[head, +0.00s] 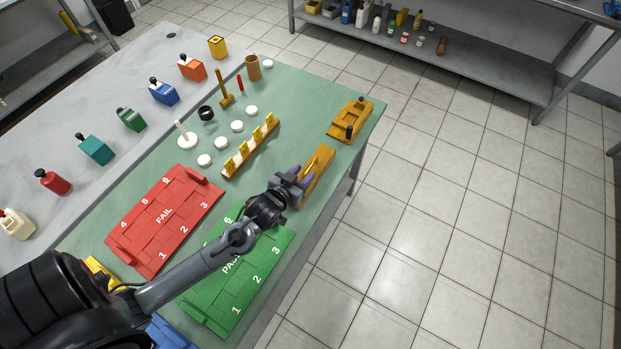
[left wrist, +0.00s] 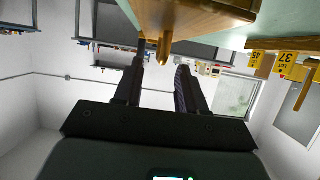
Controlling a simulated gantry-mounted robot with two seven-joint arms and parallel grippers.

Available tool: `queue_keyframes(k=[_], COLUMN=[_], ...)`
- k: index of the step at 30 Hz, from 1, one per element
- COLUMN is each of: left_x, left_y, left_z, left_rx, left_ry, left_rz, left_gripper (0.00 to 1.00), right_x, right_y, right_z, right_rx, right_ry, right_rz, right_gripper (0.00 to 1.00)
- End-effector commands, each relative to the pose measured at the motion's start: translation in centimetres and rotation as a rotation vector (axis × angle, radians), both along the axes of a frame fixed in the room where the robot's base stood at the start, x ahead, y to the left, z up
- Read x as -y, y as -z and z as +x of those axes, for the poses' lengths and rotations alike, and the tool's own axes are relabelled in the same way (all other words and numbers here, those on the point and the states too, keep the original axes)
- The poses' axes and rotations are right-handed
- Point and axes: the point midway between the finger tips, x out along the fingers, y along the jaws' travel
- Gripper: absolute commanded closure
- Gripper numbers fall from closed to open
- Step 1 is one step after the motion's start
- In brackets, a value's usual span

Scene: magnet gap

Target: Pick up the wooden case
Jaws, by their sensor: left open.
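The wooden case (head: 318,174) is a long, light-brown block near the right edge of the green table mat. In the left wrist view it shows at the top (left wrist: 195,14), with a small wooden knob hanging toward the jaws. My left gripper (head: 293,181) is open beside the case's left side, partly covering it. In the left wrist view the two fingers (left wrist: 160,72) stand apart, with the knob near the gap between their tips. I cannot tell whether they touch it. My right gripper is not in view.
A wooden fixture with black knobs (head: 350,121) stands beyond the case. A rack with yellow tags (head: 250,147) is to the left. A red FAIL tray (head: 163,219) and green PASS tray (head: 265,270) lie nearer. The table's right edge is close to the case.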

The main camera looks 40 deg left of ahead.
Motion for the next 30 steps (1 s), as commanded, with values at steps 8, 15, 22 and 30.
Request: queue_keyframes(k=[8, 15, 22, 30], left_x=[-0.4, -0.8, -0.9, -0.9], left_y=[0.9, 1.9, 2.0, 2.0], left_z=[2.0, 4.5, 4.9, 4.9], left_rx=[0.002, 0.000, 0.000, 0.000], left_ry=[0.000, 0.000, 0.000, 0.000], left_rz=[0.000, 0.001, 0.000, 0.000], left_gripper=[0.60, 0.60, 0.60, 0.86], right_x=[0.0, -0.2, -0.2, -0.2], right_y=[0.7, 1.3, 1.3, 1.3], right_z=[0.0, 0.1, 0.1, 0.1], right_rx=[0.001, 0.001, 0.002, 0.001], right_ry=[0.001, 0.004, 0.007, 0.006], right_rz=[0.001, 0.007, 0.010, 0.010], right_gripper=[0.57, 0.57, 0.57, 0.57])
